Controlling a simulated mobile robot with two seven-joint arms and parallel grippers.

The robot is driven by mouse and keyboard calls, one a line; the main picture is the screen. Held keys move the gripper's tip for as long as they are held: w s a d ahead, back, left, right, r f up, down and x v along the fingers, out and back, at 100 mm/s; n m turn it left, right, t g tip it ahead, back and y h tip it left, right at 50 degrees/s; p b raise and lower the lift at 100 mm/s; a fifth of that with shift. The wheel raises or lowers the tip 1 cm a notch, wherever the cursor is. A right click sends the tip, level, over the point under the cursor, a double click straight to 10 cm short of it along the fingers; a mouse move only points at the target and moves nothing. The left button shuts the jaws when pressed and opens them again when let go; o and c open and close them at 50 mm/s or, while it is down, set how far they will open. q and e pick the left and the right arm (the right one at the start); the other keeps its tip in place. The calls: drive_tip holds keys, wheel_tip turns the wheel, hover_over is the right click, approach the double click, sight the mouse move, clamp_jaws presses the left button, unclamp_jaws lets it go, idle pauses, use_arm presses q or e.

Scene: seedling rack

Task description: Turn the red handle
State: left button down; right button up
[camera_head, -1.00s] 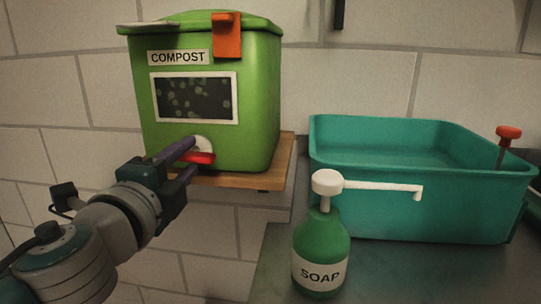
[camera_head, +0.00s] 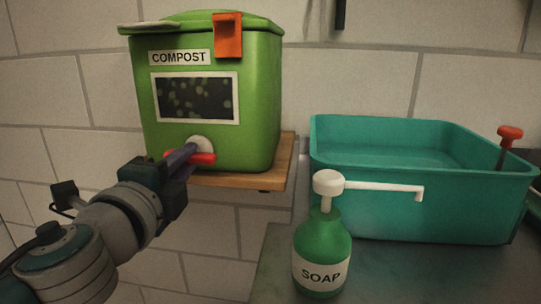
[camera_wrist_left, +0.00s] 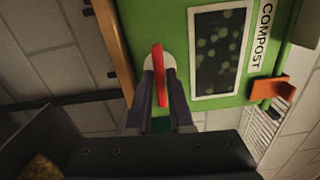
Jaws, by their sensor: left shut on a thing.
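The red handle (camera_head: 204,158) sits on a pale round mount low on the front of the green compost bin (camera_head: 262,105). It lies roughly level, with an end showing on each side of my fingers. My left gripper (camera_head: 187,154) reaches it from the lower left and is shut on the handle's middle. In the left wrist view the red handle (camera_wrist_left: 159,72) stands between the two purple-grey fingers of the left gripper (camera_wrist_left: 160,88), in front of the pale mount. The fingers hide part of the handle. My right gripper is not in view.
The bin stands on a wooden shelf (camera_head: 286,165) against a tiled wall. An orange piece (camera_head: 228,36) hangs over its lid. To the right are a green soap bottle (camera_head: 321,245) with a white pump and a teal basin (camera_head: 420,205) with a red-knobbed rod (camera_head: 509,133).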

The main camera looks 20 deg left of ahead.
use_arm(q)
drive_tip(key=shift+m+p, duration=5.7)
drive_tip(key=shift+m, duration=12.2)
